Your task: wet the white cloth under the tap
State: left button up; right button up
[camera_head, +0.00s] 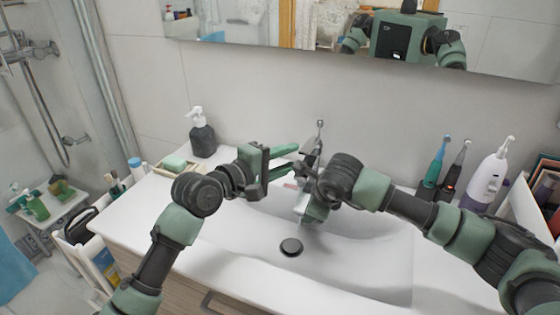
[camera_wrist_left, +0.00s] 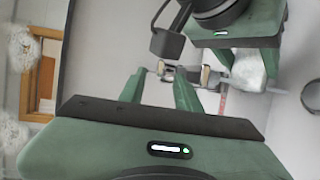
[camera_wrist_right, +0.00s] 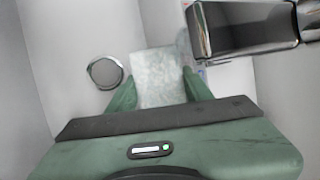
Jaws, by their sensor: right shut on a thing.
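The white cloth (camera_wrist_right: 158,78) is between the fingers of my right gripper (camera_wrist_right: 160,92), which is shut on it. In the head view the cloth (camera_head: 301,204) shows as a small pale patch, mostly hidden by my right gripper (camera_head: 312,211) over the basin. The metal tap (camera_wrist_right: 245,32) is right beside and above the cloth in the right wrist view. No water stream shows. My left gripper (camera_head: 292,158) is open and empty at the back of the basin. Its fingers point at the tap's handle (camera_wrist_left: 180,72), which shows near the fingertips; contact cannot be told.
The white basin (camera_head: 350,270) has a dark round drain (camera_head: 291,247). A dark soap dispenser (camera_head: 202,138) and soap dish (camera_head: 175,163) stand to the left. Electric toothbrushes (camera_head: 436,168) and a white bottle (camera_head: 487,178) stand to the right. My two arms are close together.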

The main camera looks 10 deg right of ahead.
pick_arm(q)
jog(key=v, duration=0.2)
jog(key=shift+s+a, duration=0.2)
jog(key=shift+a, duration=0.1)
